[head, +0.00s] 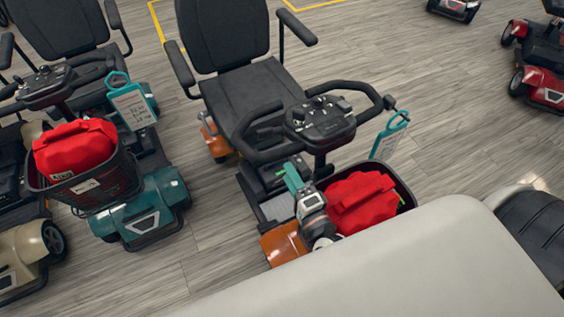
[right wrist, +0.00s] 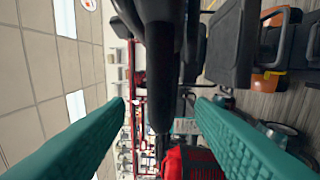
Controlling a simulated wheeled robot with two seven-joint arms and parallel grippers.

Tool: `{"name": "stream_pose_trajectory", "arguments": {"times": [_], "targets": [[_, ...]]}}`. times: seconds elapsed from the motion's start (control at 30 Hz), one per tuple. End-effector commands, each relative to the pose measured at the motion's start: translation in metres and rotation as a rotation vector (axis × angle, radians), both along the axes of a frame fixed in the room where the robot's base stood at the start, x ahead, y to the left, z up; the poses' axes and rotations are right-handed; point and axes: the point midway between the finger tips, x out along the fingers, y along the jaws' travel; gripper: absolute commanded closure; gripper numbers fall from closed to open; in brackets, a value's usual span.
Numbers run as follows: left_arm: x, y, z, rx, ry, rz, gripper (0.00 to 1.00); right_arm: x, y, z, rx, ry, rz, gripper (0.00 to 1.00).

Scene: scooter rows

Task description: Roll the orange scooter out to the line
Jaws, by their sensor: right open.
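The orange scooter (head: 282,243) stands in the middle of the head view, with a black seat (head: 253,98), a looped handlebar and console (head: 322,122), and a red bag (head: 360,200) in its front basket. A teal tag (head: 390,137) hangs by the handlebar. My right gripper (head: 293,178) is below the console, left of the bag. In the right wrist view, its two teal fingers (right wrist: 160,104) are apart. A thick black bar (right wrist: 160,60) shows between them; I cannot tell whether they touch it. My left gripper is not in view.
A teal scooter (head: 145,215) with a red bag (head: 75,148) in its basket stands close on the left. A beige scooter (head: 25,245) is beyond it. A red scooter (head: 545,80) stands far right. Grey plank floor (head: 450,100) is clear between the orange and red scooters.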

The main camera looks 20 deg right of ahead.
Motion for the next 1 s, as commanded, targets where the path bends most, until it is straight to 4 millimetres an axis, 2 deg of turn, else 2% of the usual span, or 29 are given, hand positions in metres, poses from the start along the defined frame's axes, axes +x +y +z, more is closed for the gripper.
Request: {"name": "stream_pose_trajectory", "arguments": {"times": [0.1, 0.3, 1.0], "targets": [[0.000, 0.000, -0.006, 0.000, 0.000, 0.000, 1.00, -0.022, -0.001, -0.003, -0.001, 0.002, 0.002, 0.51], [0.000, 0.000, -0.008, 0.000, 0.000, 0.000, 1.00, -0.039, -0.001, -0.002, 0.000, 0.000, 0.001, 0.51], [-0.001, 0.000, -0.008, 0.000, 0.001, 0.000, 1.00, -0.041, -0.001, -0.002, 0.000, 0.000, 0.001, 0.51]]}}
